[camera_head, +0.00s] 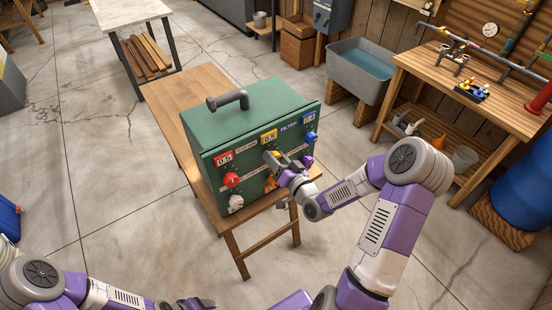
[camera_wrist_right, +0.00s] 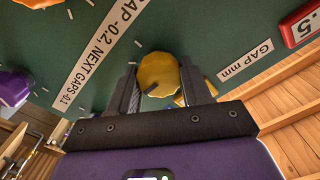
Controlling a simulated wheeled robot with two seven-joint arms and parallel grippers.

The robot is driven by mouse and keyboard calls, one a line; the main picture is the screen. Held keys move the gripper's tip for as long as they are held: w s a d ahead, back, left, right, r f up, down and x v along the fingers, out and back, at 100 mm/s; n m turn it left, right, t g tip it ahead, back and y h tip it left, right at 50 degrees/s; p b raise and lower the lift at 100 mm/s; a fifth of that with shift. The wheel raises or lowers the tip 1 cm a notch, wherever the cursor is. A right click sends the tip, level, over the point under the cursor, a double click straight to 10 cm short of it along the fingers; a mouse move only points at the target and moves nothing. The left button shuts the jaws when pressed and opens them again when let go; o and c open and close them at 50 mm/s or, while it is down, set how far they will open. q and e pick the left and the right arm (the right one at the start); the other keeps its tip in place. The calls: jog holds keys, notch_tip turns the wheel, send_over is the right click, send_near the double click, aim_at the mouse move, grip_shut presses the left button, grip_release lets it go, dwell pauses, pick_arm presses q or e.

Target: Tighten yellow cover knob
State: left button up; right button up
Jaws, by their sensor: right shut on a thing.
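A green box (camera_head: 215,150) with a handle on top stands on a wooden table. Its front has a red knob (camera_head: 232,180), a blue knob (camera_head: 311,136) and a yellow display (camera_head: 269,136). In the wrist view the yellow cover knob (camera_wrist_right: 158,72) sits on the green panel between the two dark fingers of my right gripper (camera_wrist_right: 162,88), which is shut on it. In the head view this gripper (camera_head: 272,160) is against the box front and mostly hides the knob. My left gripper (camera_head: 203,304) is only partly visible at the bottom edge, and its jaws are unclear.
White, orange and purple knobs sit low on the panel, close to my right gripper. The wooden table (camera_head: 165,95) has bare room behind the box. A workbench (camera_head: 430,65) and a grey sink (camera_head: 360,70) stand at the right. Open concrete floor lies left.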

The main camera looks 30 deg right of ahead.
jog(key=shift+m, duration=0.3)
jog(key=m+p, duration=0.1)
jog(key=m, duration=0.3)
jog(key=m+p, duration=0.1)
jog(key=m, duration=0.3)
jog(key=shift+d+m, duration=0.1)
jog(key=shift+m, duration=0.2)
jog(key=m+p, duration=0.1)
jog(key=m, duration=0.3)
jog(key=shift+f+p, duration=0.15)
jog(key=shift+p, duration=0.2)
jog(key=shift+m+p, duration=0.65)
jog(key=shift+m, duration=1.55)
jog(key=shift+f, duration=0.1)
jog(key=o, duration=1)
